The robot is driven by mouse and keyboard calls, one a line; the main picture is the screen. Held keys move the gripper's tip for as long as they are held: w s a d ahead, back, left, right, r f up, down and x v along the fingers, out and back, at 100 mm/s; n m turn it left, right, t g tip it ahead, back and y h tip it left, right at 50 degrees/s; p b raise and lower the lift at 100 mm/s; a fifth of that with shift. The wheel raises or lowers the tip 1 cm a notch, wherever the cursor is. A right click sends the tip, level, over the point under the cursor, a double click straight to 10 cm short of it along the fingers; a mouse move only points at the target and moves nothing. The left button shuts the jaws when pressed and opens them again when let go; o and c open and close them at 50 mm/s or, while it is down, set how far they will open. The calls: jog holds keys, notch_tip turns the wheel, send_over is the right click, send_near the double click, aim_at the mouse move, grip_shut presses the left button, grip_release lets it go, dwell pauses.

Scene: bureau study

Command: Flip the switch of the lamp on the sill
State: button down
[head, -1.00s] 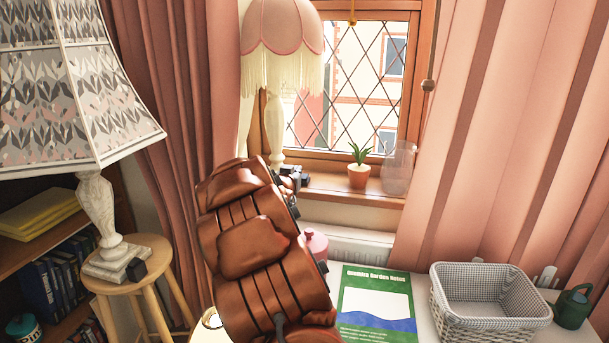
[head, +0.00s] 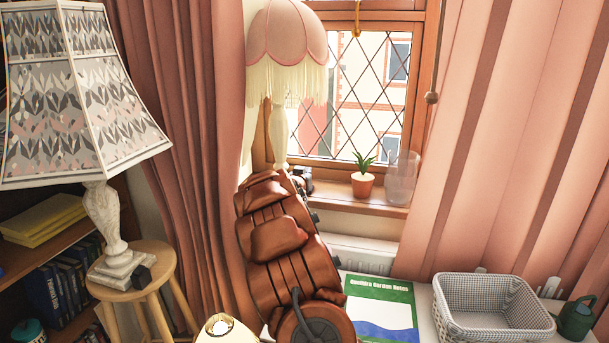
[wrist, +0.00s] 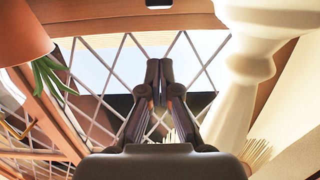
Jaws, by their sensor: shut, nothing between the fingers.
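The lamp on the sill (head: 286,42) has a pink scalloped shade with cream fringe and a pale turned stem. Its base is hidden behind my brown arm in the head view. In the wrist view the picture is upside down, and the pale lamp stem (wrist: 238,85) stands close on the right. My gripper (wrist: 160,75) is shut and empty, beside the stem and apart from it, with the window behind. A small dark thing (wrist: 159,3) shows at the top edge of the wrist view; I cannot tell whether it is the switch.
A potted plant (head: 363,184) and a glass jug (head: 402,178) stand on the sill to the right. A dark object (head: 303,178) sits by the lamp. A second lamp (head: 104,220) stands on a stool at left. A booklet (head: 381,306) and basket (head: 492,327) lie below.

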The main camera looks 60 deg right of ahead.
jog(key=shift+w+d+f, duration=0.25)
jog(key=shift+d+f, duration=0.5)
jog(key=shift+f, duration=0.25)
jog(key=shift+w+d+f, duration=0.1)
jog(key=shift+f, duration=0.9)
jog(key=shift+w+r+p, duration=0.1)
jog(key=shift+r+p, duration=0.1)
jog(key=shift+p, duration=0.85)
jog(key=y+p, duration=0.1)
jog(key=p, duration=0.1)
jog(key=shift+d+f+p, duration=0.1)
jog(key=shift+f+p, duration=0.1)
jog(key=shift+p, duration=0.2)
jog(key=shift+d+f+b, duration=0.1)
jog(key=shift+f+b, duration=0.1)
jog(key=shift+b, duration=0.15)
jog(key=shift+r+p, duration=0.55)
jog(key=shift+r, duration=0.05)
jog(key=r+p, duration=0.1)
jog(key=r, duration=0.1)
jog(key=r+p, duration=0.1)
jog(key=p, duration=0.1)
jog(key=shift+w+d+r+p, duration=0.1)
jog(key=shift+d+r+p, duration=0.1)
jog(key=shift+r+p, duration=0.15)
jog(key=r+b+v, duration=0.1)
jog(key=b+v, duration=0.2)
jog(key=v, duration=0.6)
jog(key=shift+a, duration=0.25)
